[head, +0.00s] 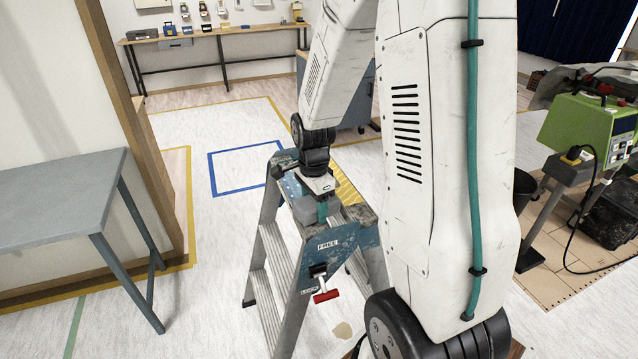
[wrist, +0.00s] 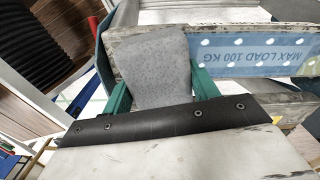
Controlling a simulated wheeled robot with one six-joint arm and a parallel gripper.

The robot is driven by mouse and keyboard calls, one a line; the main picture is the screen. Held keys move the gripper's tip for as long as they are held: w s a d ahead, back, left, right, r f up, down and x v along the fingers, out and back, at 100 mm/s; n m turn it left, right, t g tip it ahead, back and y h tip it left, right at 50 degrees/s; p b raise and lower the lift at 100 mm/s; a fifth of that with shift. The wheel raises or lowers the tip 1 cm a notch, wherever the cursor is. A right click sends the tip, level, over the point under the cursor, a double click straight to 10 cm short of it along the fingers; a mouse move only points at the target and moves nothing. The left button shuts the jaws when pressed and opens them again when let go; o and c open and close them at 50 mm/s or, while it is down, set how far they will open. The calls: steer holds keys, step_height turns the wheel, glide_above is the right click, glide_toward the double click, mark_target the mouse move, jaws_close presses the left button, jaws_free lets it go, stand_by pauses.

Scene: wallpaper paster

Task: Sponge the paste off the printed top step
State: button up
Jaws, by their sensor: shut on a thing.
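My gripper (head: 322,208) is over the top of the stepladder (head: 280,315). In the wrist view, the green fingers of my gripper (wrist: 160,88) are shut on a grey sponge (wrist: 155,58), one on each side. The sponge also shows in the head view (head: 304,209). The printed top step (wrist: 235,57) is blue with white dots and "MAX LOAD 100 KG", with a worn grey border. The sponge overlaps the step's left part in the wrist view; I cannot tell whether it touches. I cannot clearly tell paste from the grey mottling. My arm and gripper hide part of the step.
The ladder has a "FREE"/"LOCK" plate with a red lever (head: 326,295). A grey table (head: 60,190) stands at the left. A green machine (head: 585,125) stands at the right with a cable on the floor. A workbench (head: 215,32) is at the back. Floor left of the ladder is clear.

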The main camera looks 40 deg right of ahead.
steer(key=r, duration=0.8)
steer(key=shift+w, duration=0.25)
steer(key=o, duration=0.5)
steer(key=c, duration=0.4)
